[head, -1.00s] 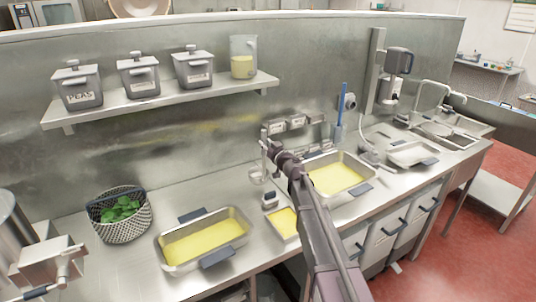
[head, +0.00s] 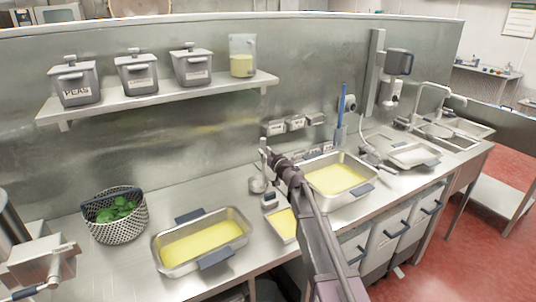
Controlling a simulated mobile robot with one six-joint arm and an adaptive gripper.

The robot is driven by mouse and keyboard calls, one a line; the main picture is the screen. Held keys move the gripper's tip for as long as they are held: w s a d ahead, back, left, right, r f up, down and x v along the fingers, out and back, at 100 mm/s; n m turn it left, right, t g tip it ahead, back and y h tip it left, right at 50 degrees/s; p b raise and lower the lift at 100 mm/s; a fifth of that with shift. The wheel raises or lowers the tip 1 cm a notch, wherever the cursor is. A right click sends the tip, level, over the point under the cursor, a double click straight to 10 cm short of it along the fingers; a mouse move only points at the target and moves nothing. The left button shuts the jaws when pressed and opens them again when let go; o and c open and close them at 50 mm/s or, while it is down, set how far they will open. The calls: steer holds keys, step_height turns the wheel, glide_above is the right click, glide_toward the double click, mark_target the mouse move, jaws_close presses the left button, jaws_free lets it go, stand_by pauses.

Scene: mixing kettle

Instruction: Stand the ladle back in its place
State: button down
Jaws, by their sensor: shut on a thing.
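The ladle (head: 258,185) shows as a small round metal bowl hanging low, just left of my arm, with an upright metal part above it by the gripper. My gripper (head: 267,158) is small and partly hidden by my own wrist; it is shut on the ladle. The bowl is over the counter, between the wall and the small yellow-filled pan; I cannot tell whether it touches anything. The ladle's place cannot be told for sure. A holder (head: 339,138) with a blue-handled tool (head: 343,103) stands against the wall to the right.
Yellow-filled pans stand at left (head: 161,256), beside my arm (head: 281,226) and at right (head: 372,178). A basket of greens (head: 117,228) is far left. Lidded containers and a jug (head: 242,58) stand on the shelf (head: 160,97). A sink (head: 440,138) is far right.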

steer(key=shift+f, duration=0.15)
steer(key=c, duration=0.5)
jaws_free()
steer(key=shift+r, duration=0.2)
steer(key=v, duration=1.2)
steer(key=shift+s+a, duration=0.1)
